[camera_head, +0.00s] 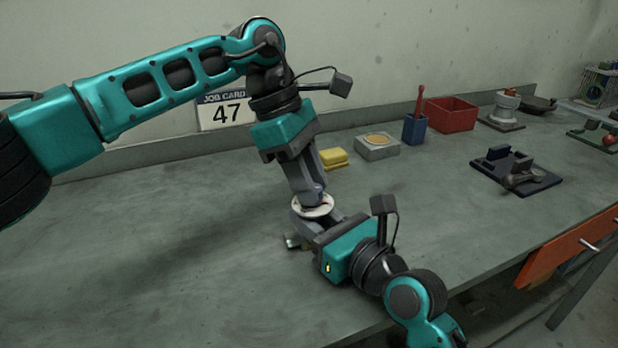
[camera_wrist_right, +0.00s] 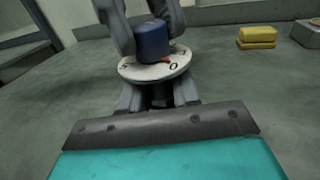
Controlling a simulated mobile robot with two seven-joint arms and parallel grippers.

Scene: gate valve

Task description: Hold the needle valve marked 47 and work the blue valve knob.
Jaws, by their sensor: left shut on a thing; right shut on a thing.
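The needle valve stands on the bench, with a white round dial (camera_head: 325,209) on top and a metal port (camera_head: 292,242) low on its left. In the right wrist view its blue knob (camera_wrist_right: 152,41) rises from the dial (camera_wrist_right: 140,71), which has figures including 1 and 0, and a red pointer (camera_wrist_right: 167,61). My left gripper (camera_head: 309,188) comes down from above and is shut on the blue knob. My right gripper (camera_head: 311,220) comes in low from the front right and is shut on the valve body, mostly hidden below the dial. No 47 is readable on the valve.
A job card reading 47 (camera_head: 225,112) stands at the wall. Yellow blocks (camera_head: 334,158), a grey box (camera_head: 377,147), a blue holder (camera_head: 414,130), a red bin (camera_head: 451,113) and a dark fixture plate (camera_head: 540,184) stand right. The bench left of the valve is clear.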

